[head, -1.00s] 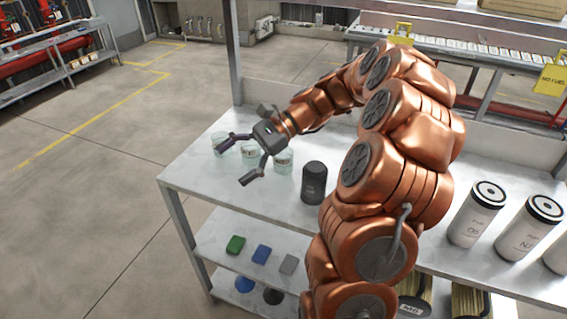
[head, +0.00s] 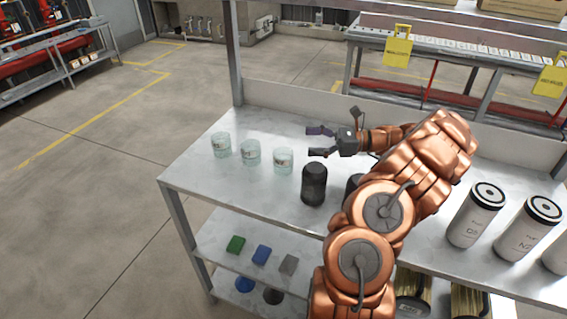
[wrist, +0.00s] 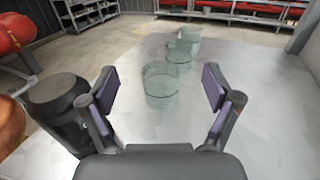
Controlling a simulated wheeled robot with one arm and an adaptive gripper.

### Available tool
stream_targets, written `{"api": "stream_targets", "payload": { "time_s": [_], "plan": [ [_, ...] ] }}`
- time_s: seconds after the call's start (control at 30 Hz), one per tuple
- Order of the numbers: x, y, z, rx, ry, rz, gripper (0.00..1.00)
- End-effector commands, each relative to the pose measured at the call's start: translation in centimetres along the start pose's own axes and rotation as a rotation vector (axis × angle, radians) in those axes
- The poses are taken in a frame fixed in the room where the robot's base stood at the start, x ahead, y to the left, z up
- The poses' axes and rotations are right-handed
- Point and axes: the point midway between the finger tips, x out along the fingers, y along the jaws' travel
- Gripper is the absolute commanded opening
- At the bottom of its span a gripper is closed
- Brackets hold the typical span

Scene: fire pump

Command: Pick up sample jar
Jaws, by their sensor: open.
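Three clear glass jars with small labels stand upright in a row on the metal table. In the head view they are the left jar (head: 221,145), the middle jar (head: 250,152) and the right jar (head: 283,160). My gripper (head: 316,142) is open and empty, to the right of the right jar and pointing left toward the row. In the wrist view, the nearest jar (wrist: 162,88) appears between the open fingers, a little ahead of them. The other two line up behind it, partly overlapping. I cannot tell which jar is the sample jar.
A black canister (head: 314,184) stands just in front of my gripper and right of the jars; it also shows close to the left finger in the wrist view (wrist: 58,92). White cylinders (head: 476,215) stand at the right. The table's left end (head: 185,175) is clear.

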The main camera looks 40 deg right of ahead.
Motion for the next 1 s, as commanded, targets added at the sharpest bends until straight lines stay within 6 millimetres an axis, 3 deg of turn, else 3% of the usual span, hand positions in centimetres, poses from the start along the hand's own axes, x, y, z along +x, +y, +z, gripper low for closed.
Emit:
{"api": "stream_targets", "payload": {
  "time_s": [0.43,0.83,1.0],
  "plan": [
    [0.1,0.0,-5.9,0.004,0.0,0.001,0.89],
    [2.8,0.1,-5.6,0.001,-0.001,0.004,0.89],
    [5.0,0.1,-5.5,0.001,0.001,0.004,0.89]
  ]
}}
